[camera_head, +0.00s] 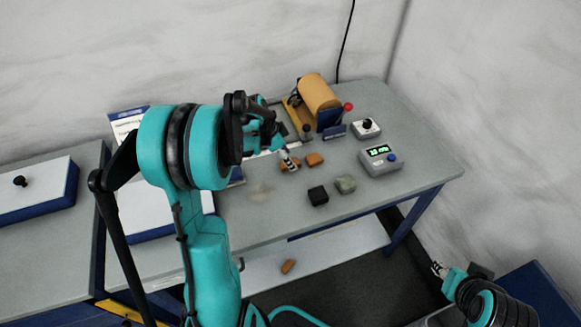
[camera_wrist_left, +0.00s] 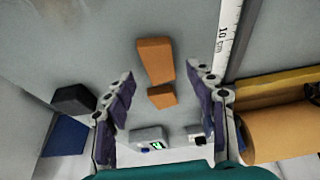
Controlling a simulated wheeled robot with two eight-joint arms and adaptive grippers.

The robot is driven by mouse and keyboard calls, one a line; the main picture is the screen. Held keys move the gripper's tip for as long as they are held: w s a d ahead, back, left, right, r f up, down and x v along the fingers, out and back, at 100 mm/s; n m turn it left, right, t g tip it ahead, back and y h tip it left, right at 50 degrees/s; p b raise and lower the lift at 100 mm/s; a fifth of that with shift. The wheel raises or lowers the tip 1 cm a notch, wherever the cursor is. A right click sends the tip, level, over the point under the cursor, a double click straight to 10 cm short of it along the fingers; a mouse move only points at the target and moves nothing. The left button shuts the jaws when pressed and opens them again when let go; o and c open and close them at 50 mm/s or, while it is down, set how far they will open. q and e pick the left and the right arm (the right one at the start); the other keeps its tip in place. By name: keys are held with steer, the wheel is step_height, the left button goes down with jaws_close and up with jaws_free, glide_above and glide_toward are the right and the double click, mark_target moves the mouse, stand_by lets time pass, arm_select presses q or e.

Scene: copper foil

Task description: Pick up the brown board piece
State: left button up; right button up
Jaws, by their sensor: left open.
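Two orange-brown pieces lie close together on the grey table. One piece (camera_head: 315,159) shows just right of my left gripper (camera_head: 289,163) in the head view; the other is partly hidden by its fingers. In the left wrist view, a longer piece (camera_wrist_left: 155,60) and a shorter one (camera_wrist_left: 162,95) lie between the spread fingers of my left gripper (camera_wrist_left: 163,82), which is open and empty, pointing at the table. A third brown piece (camera_head: 288,266) lies low, below the table's front edge. My right gripper (camera_head: 439,268) is at the lower right, away from the table; its fingers are too small to read.
A black block (camera_head: 318,195) and a grey-green lump (camera_head: 345,184) lie nearer the front edge. A copper-coloured roll (camera_head: 319,94) on a stand is behind. A meter box (camera_head: 380,160) and a knob box (camera_head: 366,128) stand at right. A ruler (camera_wrist_left: 228,35) lies alongside.

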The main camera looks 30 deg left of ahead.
arm_select(q)
steer(key=shift+x, duration=1)
steer(key=c, duration=1.2)
